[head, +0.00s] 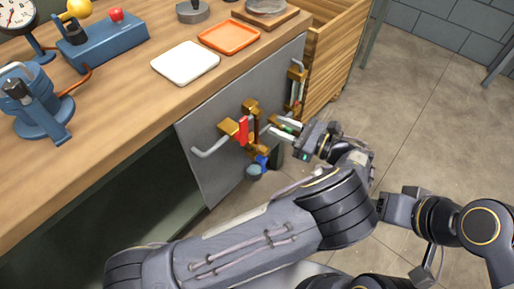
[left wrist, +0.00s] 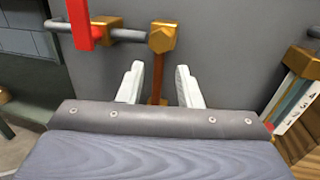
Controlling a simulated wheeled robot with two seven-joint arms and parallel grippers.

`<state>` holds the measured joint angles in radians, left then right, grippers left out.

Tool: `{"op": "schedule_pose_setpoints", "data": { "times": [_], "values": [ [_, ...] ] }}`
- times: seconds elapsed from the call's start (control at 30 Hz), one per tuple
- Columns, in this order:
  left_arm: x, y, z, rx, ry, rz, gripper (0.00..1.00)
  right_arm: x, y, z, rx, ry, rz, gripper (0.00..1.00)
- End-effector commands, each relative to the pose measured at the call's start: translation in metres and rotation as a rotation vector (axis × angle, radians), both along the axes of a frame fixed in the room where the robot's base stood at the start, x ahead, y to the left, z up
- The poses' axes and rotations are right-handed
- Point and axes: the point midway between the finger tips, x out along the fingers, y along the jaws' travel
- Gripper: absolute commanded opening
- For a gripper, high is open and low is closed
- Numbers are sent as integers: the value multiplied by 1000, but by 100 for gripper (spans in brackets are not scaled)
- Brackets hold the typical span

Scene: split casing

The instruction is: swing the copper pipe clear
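The copper pipe (left wrist: 157,82) runs down from a brass nut (left wrist: 163,37) on the grey panel (left wrist: 222,45). In the left wrist view, my left gripper (left wrist: 158,86) is open, with one pale finger on each side of the pipe and a gap on both sides. In the head view, my left gripper (head: 284,127) reaches the panel (head: 207,133) from the right, and the pipe is small and hard to tell from the brass parts there. My right gripper is not in view.
A red handle (head: 242,130) sits on a grey pipe (head: 210,150) left of the gripper. A numbered gauge (left wrist: 300,95) is to the right. A blue part (head: 262,161) is below. The wooden bench (head: 110,115) overhangs at the left. The floor (head: 420,120) is clear at right.

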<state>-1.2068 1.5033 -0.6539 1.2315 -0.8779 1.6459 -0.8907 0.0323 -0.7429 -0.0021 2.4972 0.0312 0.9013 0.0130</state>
Motion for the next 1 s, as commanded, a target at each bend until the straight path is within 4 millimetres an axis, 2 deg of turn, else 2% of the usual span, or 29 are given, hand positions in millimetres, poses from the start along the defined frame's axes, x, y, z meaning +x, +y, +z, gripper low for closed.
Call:
{"op": "schedule_pose_setpoints", "data": {
  "times": [0.03,0.2,0.37,0.6,0.8,1.0],
  "values": [
    [0,0,-28,0,-1,0,32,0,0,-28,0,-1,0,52],
    [0,0,-46,0,-1,0,32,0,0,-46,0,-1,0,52],
    [4,8,-46,0,-1,1,32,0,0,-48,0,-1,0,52],
    [20,43,-46,0,-1,3,32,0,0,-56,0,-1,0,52],
    [30,65,-45,0,-1,2,32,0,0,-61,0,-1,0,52],
    [33,71,-45,0,-1,0,32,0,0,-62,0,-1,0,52]
  ]
}}
